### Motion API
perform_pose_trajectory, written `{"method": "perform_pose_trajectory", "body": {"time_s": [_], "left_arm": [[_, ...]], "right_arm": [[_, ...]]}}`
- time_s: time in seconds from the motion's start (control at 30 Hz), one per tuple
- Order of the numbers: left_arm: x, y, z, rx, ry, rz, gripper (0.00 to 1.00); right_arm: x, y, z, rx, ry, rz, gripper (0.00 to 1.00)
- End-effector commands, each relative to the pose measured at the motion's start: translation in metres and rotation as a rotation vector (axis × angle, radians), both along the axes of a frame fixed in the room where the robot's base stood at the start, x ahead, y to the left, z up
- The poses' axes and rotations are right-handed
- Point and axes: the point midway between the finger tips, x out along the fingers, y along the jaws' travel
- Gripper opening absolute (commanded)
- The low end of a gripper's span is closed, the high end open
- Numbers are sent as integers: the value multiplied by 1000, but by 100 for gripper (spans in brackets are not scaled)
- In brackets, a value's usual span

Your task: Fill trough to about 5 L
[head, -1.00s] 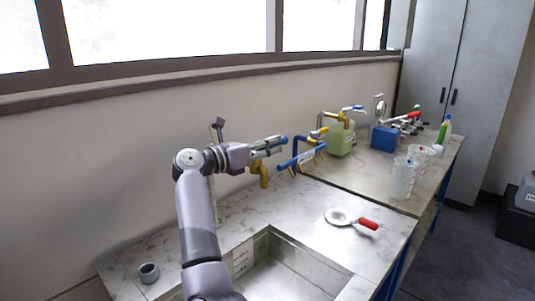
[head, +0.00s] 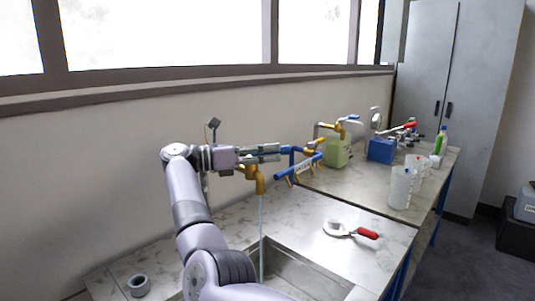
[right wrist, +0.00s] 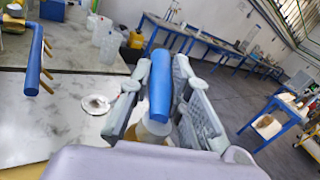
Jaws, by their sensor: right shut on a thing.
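The trough (head: 318,271) is a metal basin sunk in the marbled bench top, partly hidden by my right arm. A brass tap (head: 260,184) stands over it, and a thin stream of water (head: 262,235) falls from its spout into the trough. The water level in the trough cannot be made out. My right gripper (head: 264,153) is shut on the tap's blue handle (right wrist: 160,86), which lies between the two fingers in the right wrist view. My left gripper is not in view.
A blue rail with brass hooks (head: 298,167) is just right of the gripper. A red-handled strainer (head: 337,229) lies right of the trough, and a grey ring (head: 138,285) lies at the left. Clear beakers (head: 400,187), a green container (head: 338,150) and a blue box (head: 381,150) stand farther back.

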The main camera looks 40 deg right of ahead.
Motion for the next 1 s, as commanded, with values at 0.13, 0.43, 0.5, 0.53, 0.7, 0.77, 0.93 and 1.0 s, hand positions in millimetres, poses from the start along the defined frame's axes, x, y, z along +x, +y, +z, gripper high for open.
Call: {"method": "perform_pose_trajectory", "body": {"time_s": [0.13,0.43,0.5,0.53,0.7,0.77,0.93,1.0], "left_arm": [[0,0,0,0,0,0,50],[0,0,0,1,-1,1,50],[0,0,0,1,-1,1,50],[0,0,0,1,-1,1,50],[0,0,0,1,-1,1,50],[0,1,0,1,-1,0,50],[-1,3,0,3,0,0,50],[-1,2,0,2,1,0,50]], "right_arm": [[0,0,1,0,-1,1,0],[0,0,0,0,-1,1,33],[0,0,0,0,-1,1,37],[0,0,0,0,-1,1,39],[0,0,0,0,0,1,39],[0,0,0,0,0,1,39],[0,0,9,0,-2,2,39],[0,0,20,-1,-4,2,39]]}}
